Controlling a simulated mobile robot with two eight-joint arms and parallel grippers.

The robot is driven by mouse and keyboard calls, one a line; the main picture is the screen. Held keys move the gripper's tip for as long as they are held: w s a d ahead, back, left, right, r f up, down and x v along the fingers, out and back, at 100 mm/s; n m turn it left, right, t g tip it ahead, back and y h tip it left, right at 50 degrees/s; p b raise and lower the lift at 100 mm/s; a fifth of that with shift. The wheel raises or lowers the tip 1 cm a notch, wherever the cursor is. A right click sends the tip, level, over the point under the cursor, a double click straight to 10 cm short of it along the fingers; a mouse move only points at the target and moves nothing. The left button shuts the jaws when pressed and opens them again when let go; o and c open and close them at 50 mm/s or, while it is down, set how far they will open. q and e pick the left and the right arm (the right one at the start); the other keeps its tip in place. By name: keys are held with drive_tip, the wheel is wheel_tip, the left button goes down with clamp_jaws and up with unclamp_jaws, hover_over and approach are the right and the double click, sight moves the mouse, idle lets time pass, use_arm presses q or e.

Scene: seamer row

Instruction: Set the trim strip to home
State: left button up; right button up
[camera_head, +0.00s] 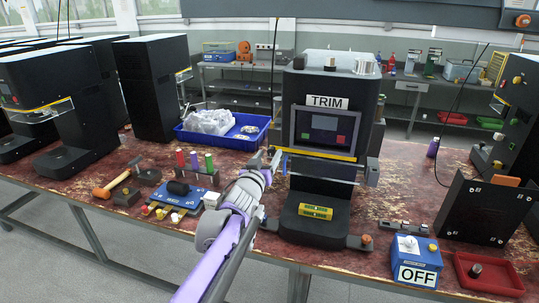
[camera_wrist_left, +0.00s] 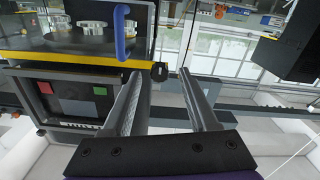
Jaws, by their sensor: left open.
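The black machine with the TRIM label (camera_head: 327,102) stands in the middle of the bench. Its screen (camera_head: 322,130) has a green and a red square and also shows in the left wrist view (camera_wrist_left: 72,101). A yellow strip (camera_head: 320,153) runs below the screen; I cannot tell whether this is the trim strip. In the left wrist view the yellow strip (camera_wrist_left: 75,60) ends near a small black knob (camera_wrist_left: 159,72), seen between my fingertips. A blue handle (camera_wrist_left: 121,33) is close by. My left gripper (camera_head: 269,160) is open and empty beside the machine's left side. My right gripper is not visible.
A blue bin (camera_head: 186,136) with a clear bag stands behind left. A tool rack (camera_head: 196,172) and a blue board (camera_head: 172,199) lie left of my arm. A blue OFF box (camera_head: 415,255), a red tray (camera_head: 490,285) and a dark panel (camera_head: 475,211) are at the right.

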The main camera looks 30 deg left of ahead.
use_arm(q)
drive_tip(key=v, duration=0.9)
drive_tip(key=shift+s, duration=0.2)
